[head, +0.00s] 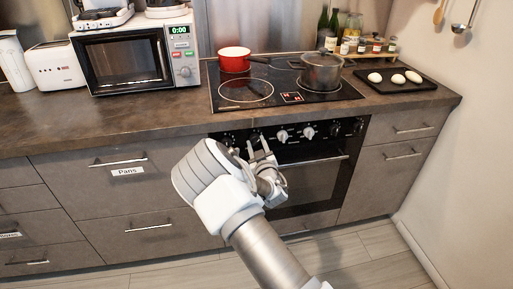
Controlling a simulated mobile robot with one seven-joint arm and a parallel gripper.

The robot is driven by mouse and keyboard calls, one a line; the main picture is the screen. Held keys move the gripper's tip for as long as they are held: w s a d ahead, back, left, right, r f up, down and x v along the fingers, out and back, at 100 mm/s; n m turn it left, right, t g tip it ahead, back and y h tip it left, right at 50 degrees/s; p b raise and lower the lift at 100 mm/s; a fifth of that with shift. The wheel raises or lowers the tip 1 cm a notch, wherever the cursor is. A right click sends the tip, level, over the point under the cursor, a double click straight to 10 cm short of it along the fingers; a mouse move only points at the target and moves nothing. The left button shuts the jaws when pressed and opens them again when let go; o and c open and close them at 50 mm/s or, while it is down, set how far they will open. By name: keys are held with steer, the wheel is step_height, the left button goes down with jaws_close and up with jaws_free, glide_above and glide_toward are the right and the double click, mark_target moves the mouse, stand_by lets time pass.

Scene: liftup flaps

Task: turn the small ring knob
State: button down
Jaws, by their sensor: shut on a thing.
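The built-in oven's dark control panel (347,128) carries a row of knobs under the worktop. Two larger pale knobs, one (282,135) nearer the middle and one (308,132) to its right, show clearly. Small dark knobs sit towards both ends of the row. My gripper (257,143) is at the left part of this row, left of the pale knobs. Its fingers are shut on a small knob there, mostly hidden by the fingers. I cannot make out the ring or how far it is turned.
The oven handle (318,160) runs below the panel, close to my gripper. Above are the cooktop (350,92), a red pot (234,60) and a steel pot (321,72). A microwave (130,60) stands left. Drawers flank the oven; the floor in front is clear.

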steer(key=shift+n+b, duration=1.85)
steer(key=shift+n, duration=2.05)
steer(key=shift+c, duration=1.9)
jaws_free()
steer(key=p+v, duration=0.2)
steer(key=v, duration=1.5)
steer(key=shift+s+p, duration=0.25)
steer(key=shift+p, duration=0.1)
steer(key=shift+d+r, duration=0.15)
